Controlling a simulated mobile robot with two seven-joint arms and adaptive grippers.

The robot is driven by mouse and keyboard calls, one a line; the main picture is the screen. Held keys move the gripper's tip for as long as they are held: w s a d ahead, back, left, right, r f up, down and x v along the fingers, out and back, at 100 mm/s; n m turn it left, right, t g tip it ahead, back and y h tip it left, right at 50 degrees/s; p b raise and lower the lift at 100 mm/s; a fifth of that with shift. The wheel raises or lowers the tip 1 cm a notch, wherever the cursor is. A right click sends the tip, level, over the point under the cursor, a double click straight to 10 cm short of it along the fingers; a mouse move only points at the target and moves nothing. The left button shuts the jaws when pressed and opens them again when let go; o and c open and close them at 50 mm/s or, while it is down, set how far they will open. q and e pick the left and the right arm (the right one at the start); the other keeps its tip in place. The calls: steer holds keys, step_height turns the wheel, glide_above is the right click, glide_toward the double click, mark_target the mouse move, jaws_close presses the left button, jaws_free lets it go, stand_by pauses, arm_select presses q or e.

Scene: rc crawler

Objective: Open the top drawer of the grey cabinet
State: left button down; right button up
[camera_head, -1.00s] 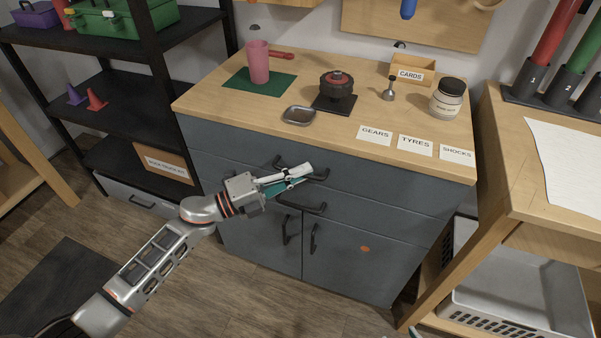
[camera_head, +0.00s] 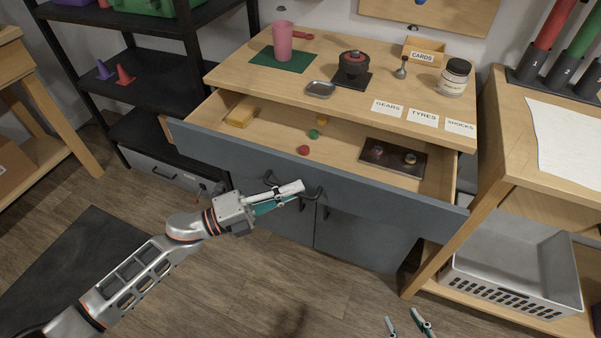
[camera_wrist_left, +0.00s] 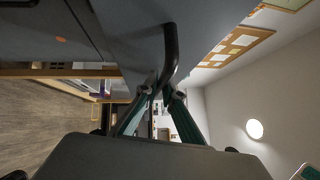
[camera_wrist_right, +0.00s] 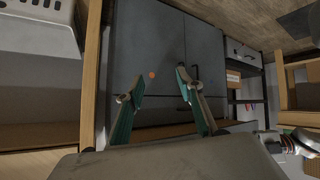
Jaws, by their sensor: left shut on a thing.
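The top drawer (camera_head: 400,197) of the grey cabinet (camera_head: 355,240) is pulled well out, with its wooden inside showing. My left gripper (camera_head: 296,190) is shut on the drawer's dark bar handle (camera_head: 316,193). In the left wrist view the handle (camera_wrist_left: 171,50) runs down between the fingertips (camera_wrist_left: 160,94). My right gripper (camera_wrist_right: 156,80) is open and empty, facing the cabinet doors in the right wrist view. Only its fingertips (camera_head: 402,318) show at the bottom edge of the head view.
The drawer holds a yellow block (camera_head: 241,115), a green ball (camera_head: 314,134), a red ball (camera_head: 303,150) and a dark tray (camera_head: 372,162) with small parts. A cup (camera_head: 283,42) and a jar (camera_head: 455,77) stand on the worktop. A grey crate (camera_head: 515,290) stands low at right.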

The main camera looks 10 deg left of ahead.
arm_select(q)
steer(key=s+a+p, duration=0.1)
steer(key=s+a, duration=0.2)
steer(key=s, duration=0.9)
steer(key=shift+a, duration=0.25)
arm_select(e)
steer(key=shift+w+d+r, duration=0.15)
steer(key=shift+d+r, duration=0.1)
steer(key=shift+d, duration=0.05)
arm_select(q)
steer(key=shift+s, duration=0.1)
steer(key=c, duration=2.4)
jaws_free()
steer(key=shift+c, duration=0.2)
steer(key=shift+a, duration=0.1)
arm_select(e)
steer(key=shift+f, duration=0.1)
arm_select(q)
steer(key=v, duration=1.2)
